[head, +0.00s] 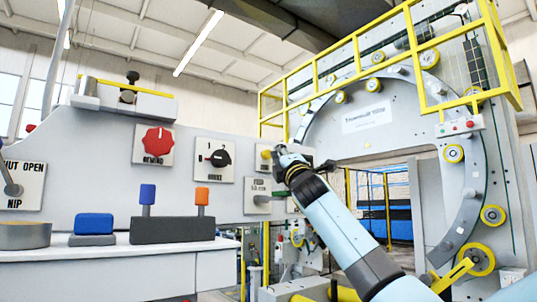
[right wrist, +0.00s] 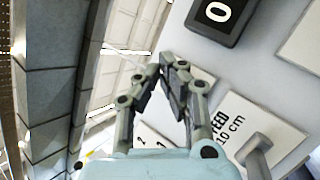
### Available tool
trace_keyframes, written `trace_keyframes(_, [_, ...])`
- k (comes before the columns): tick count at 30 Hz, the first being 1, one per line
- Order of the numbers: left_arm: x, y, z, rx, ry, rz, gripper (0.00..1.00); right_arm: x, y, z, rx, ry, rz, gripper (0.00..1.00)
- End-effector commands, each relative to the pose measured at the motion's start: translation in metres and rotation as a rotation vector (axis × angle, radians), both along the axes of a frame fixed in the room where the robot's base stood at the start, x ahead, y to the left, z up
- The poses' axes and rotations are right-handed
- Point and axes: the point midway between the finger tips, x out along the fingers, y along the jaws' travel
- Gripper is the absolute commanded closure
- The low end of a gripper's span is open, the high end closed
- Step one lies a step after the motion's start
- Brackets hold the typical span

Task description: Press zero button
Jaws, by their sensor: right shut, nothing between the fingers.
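My right gripper (head: 281,152) is in front of the grey control panel in the head view, with its fingers shut and empty. The right wrist view shows its fingertips (right wrist: 168,62) together, near the panel. A black display reading 0 (right wrist: 219,14) is on the panel above and to the right of the fingertips in that view. A yellow button (head: 266,154) shows just left of the gripper in the head view. I cannot read a zero label on it, nor tell whether the fingertips touch it. My left gripper is not in view.
The panel also bears a red knob (head: 158,142), a black dial (head: 218,158) and a lever plate marked 10 cm (right wrist: 240,125). Blue (head: 94,223) and orange (head: 202,196) controls stand on the ledge at left. A large ring machine (head: 375,125) stands behind at right.

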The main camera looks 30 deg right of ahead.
Motion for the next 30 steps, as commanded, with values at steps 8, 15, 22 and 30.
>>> trace_keyframes(8, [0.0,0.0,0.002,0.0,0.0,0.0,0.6,-0.004,-0.001,0.0,0.0,0.001,-0.001,1.0])
trace_keyframes(15, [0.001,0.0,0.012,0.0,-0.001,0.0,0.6,-0.028,-0.002,0.001,-0.002,0.0,0.0,1.0])
trace_keyframes(22, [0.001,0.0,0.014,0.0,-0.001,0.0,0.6,-0.047,-0.004,0.0,-0.002,-0.001,-0.001,1.0])
trace_keyframes(30, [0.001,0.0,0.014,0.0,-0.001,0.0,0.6,-0.05,-0.004,0.0,0.0,0.0,0.0,1.0])
